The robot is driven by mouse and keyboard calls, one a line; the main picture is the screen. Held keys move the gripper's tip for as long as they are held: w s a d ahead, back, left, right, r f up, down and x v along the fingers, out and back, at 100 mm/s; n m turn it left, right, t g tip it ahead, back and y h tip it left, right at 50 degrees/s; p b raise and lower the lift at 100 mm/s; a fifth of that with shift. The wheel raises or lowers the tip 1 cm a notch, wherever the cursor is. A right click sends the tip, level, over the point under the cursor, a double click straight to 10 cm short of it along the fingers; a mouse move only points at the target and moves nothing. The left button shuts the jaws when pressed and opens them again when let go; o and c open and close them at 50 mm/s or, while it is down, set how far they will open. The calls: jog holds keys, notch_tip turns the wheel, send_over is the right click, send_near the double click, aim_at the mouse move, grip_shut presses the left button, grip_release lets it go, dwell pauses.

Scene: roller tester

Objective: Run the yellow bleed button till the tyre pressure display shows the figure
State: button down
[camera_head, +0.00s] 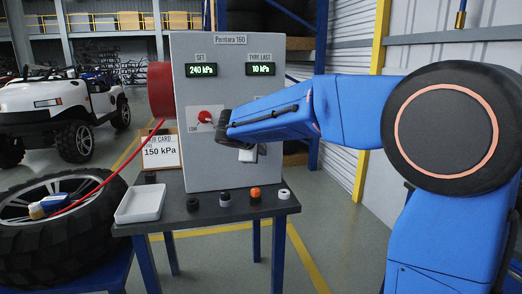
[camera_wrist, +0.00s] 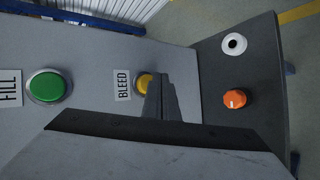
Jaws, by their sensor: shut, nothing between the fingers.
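The grey tester cabinet (camera_head: 200,160), labelled Pentura 160, shows 240 kPa on the SET display (camera_head: 202,70) and 10 kPa on the TYRE LAST display (camera_head: 261,69). A card (camera_head: 160,151) beside it reads 150 kPa. In the wrist view the yellow bleed button (camera_wrist: 145,81) sits beside its BLEED label (camera_wrist: 123,82), partly covered by my gripper (camera_wrist: 158,82). My gripper is shut and empty, its tips at the button; I cannot tell whether they touch it. The green button (camera_wrist: 46,87) by the FILL label is clear. My arm hides the buttons in the head view.
A red knob (camera_head: 205,115) is on the panel. The table holds a white tray (camera_head: 141,204), an orange knob (camera_head: 255,193), a white ring-shaped piece (camera_head: 284,194) and dark-based pieces. A tyre (camera_head: 70,240) with a red hose (camera_head: 110,178) lies left. A white vehicle stands behind.

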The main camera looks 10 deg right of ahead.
jog(key=shift+w, duration=0.2)
dwell(0.5)
jog(key=shift+w, duration=0.2)
jog(key=shift+w, duration=0.45)
dwell(0.8)
jog(key=shift+s, duration=0.15)
dwell(0.8)
jog(key=shift+s, duration=0.7)
jog(key=shift+s, duration=0.1)
jog(key=s, duration=0.5)
dwell(0.4)
